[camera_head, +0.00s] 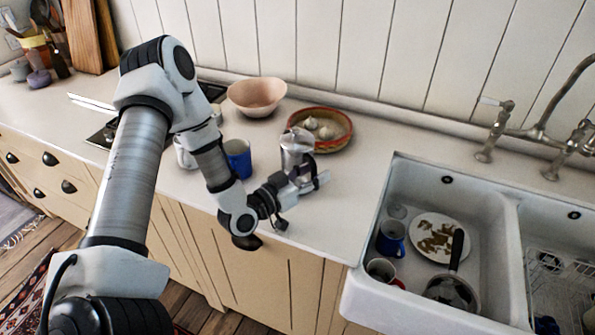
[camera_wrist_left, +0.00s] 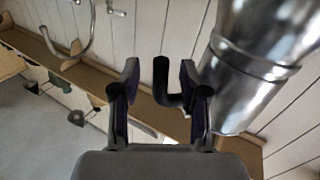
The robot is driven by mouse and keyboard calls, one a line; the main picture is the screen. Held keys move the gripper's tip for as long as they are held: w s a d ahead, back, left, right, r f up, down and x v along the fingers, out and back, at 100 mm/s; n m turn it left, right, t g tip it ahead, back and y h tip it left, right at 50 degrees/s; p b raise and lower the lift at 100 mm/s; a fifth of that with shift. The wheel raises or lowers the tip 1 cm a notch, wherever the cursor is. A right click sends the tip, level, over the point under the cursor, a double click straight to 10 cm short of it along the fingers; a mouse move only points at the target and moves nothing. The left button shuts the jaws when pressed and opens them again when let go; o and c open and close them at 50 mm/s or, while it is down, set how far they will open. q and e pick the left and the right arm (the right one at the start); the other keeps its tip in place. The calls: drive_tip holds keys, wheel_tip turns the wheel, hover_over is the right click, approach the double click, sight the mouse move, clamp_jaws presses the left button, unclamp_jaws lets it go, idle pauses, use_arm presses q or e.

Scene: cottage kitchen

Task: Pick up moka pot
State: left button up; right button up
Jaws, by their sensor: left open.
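The silver moka pot (camera_head: 296,145) stands upright on the pale counter, in front of a shallow bowl. My left gripper (camera_head: 312,183) is close to its near side, its fingers low beside the pot and partly covering it. In the left wrist view the pot's shiny metal body (camera_wrist_left: 265,60) fills the upper right. Its dark curved handle (camera_wrist_left: 161,75) shows in the gap between the open fingers of my left gripper (camera_wrist_left: 158,82); I cannot tell whether either finger touches it. My right gripper is in neither view.
A shallow reddish bowl (camera_head: 335,141) with garlic-like bulbs is behind the pot. A pink bowl (camera_head: 257,95) stands further back. A blue mug (camera_head: 238,158) and a white mug (camera_head: 184,153) are to the left. The white sink (camera_head: 375,300), holding dishes, is on the right. The counter's front edge is near.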

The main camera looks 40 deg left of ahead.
use_arm(q)
drive_tip(key=shift+w, duration=0.1)
clamp_jaws()
